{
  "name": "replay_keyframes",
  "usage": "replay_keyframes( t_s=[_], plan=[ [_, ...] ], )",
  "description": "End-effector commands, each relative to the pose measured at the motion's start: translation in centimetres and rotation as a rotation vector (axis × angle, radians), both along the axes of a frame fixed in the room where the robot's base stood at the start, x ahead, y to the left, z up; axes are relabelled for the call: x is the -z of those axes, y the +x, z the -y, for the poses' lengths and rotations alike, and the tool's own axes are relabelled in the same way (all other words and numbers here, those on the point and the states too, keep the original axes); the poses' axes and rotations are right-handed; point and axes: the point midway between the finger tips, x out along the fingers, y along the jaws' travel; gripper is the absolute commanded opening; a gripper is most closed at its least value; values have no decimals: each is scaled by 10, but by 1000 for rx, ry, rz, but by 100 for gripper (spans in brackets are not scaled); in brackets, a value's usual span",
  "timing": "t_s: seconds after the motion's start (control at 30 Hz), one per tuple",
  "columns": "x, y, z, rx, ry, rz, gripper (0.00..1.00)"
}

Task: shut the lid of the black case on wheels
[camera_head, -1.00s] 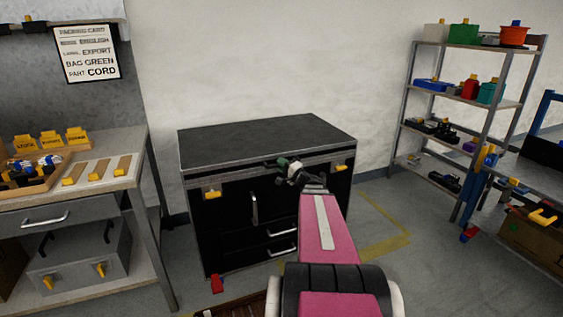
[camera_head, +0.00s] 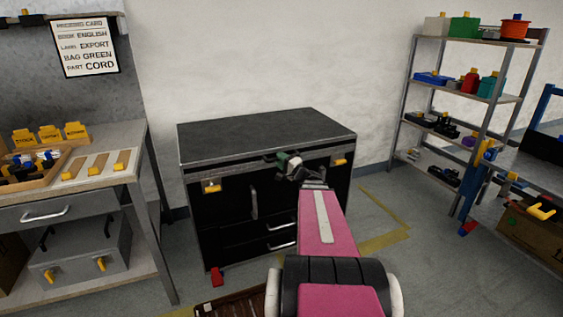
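The black case (camera_head: 225,235) stands on the floor against the wall, in the middle of the head view. Its dark lid (camera_head: 265,133) with a metal rim lies flat on top and looks down. Yellow latches show at the front left (camera_head: 211,187) and front right (camera_head: 339,160). A red piece (camera_head: 216,277) shows at its lower front left corner. My pink arm reaches toward the front of the case. My gripper (camera_head: 286,161) is at the front edge near the lid's rim, between the latches. Its fingers are small and partly hidden, and I cannot tell whether it touches.
A workbench (camera_head: 143,150) with trays and a drawer stands at the left. A metal shelf (camera_head: 408,75) with bins stands at the right, beside a blue-framed bench (camera_head: 466,205). A brown slatted thing (camera_head: 235,305) lies on the floor in front. Some floor is free right of the case.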

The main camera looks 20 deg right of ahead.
Motion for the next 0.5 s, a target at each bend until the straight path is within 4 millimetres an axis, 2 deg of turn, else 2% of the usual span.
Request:
replay_keyframes(
  t_s=[0.17,0.5],
  plan=[
    [2,-7,3,2,-3,-3,29],
    [12,-63,25,4,-1,-2,29]
  ],
)
